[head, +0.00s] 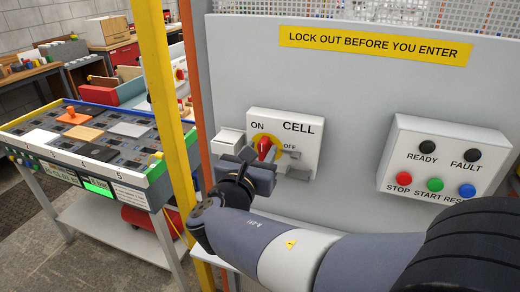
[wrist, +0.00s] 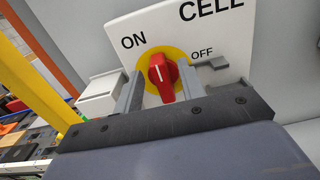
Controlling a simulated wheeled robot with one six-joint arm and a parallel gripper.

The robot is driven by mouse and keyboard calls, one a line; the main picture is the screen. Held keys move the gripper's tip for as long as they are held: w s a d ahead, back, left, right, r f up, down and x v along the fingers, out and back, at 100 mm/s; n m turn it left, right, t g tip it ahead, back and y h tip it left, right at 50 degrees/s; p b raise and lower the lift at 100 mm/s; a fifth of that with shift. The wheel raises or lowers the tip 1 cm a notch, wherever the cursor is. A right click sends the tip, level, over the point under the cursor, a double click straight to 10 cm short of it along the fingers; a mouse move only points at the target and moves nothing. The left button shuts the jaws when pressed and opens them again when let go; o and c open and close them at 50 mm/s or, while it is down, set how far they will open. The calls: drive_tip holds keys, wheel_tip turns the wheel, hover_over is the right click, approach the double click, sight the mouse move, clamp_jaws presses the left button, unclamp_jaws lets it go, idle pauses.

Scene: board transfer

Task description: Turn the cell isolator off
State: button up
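The cell isolator is a light box (head: 303,154) marked CELL, with a red knob (head: 264,147) on a yellow disc. In the wrist view the red knob (wrist: 162,78) stands between ON at upper left and OFF at right. Its white mark points up and slightly left, on the ON side. My gripper (head: 262,161) is in front of the knob. In the wrist view my gripper (wrist: 161,76) is open, with one finger on each side of the knob and gaps visible between. The head view partly hides the knob's lower end and the fingers.
A grey hasp-like piece (wrist: 212,63) sticks out beside OFF, close to the right finger. A small pale box (head: 228,141) is left of the isolator. A button panel (head: 443,160) is at right. A yellow post (head: 158,80) and a board table (head: 90,140) are at left.

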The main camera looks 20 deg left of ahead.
drive_tip(key=shift+w, duration=0.15)
clamp_jaws()
idle(0.4)
